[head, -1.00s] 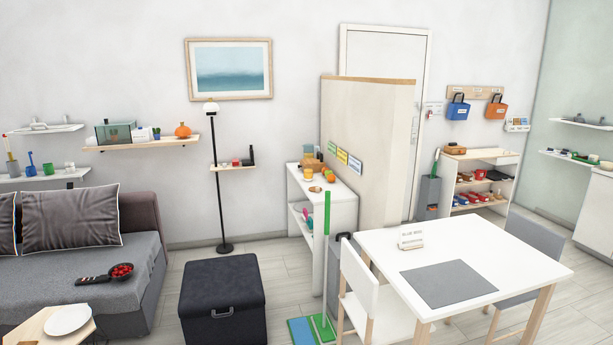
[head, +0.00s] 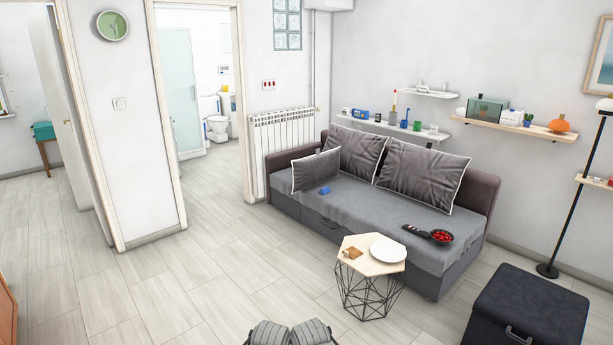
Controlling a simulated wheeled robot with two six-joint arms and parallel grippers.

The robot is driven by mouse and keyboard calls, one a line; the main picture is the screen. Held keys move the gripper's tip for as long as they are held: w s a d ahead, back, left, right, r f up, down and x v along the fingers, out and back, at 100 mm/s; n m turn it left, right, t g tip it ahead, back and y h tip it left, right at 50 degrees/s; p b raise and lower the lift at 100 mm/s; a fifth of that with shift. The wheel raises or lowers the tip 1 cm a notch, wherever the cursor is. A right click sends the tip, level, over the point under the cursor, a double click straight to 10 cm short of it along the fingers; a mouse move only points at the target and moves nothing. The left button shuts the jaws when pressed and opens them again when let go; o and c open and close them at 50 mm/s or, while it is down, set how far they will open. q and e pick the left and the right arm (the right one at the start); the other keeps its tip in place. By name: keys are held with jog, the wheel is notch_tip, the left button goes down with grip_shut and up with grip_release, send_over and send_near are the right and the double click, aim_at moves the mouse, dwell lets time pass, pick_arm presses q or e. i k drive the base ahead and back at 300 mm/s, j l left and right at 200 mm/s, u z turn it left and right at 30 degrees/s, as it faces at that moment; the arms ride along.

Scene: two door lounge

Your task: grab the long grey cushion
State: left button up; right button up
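Three grey cushions rest on the grey sofa (head: 345,205) in the head view. A smaller oblong cushion (head: 316,172) leans at the sofa's left end. A larger cushion with pale piping (head: 358,150) leans on the backrest behind it, partly hidden. Another large wide cushion (head: 422,175) leans on the backrest further right. The oblong one fits "long" best, but I cannot be sure which is meant. Neither of my grippers is in view.
A hexagonal wire-legged table (head: 372,258) with a white plate stands before the sofa. A dark storage ottoman (head: 527,305) is at lower right. Floor left of the table is clear.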

aim_at(308, 171)
jog(key=i+u, duration=0.25)
jog(key=i, duration=3.6)
jog(key=i+j+z, duration=0.1)
jog(key=i+z, duration=0.15)
jog(key=i, duration=0.25)
jog(key=i+j+z, duration=0.25)
jog(key=i, duration=0.3)
jog(key=i+j+z, duration=0.25)
jog(key=i, duration=0.25)
jog(key=i+j+z, duration=0.25)
jog(key=k+j+z, duration=0.1)
jog(key=j, duration=0.35)
jog(key=k+j+z, duration=0.15)
jog(key=k+j, duration=0.15)
jog(key=k+j+z, duration=0.1)
jog(key=j, duration=0.35)
jog(key=k+j+z, duration=0.15)
jog(key=k+j, duration=0.2)
jog(key=i+l, duration=0.1)
jog(key=i, duration=0.15)
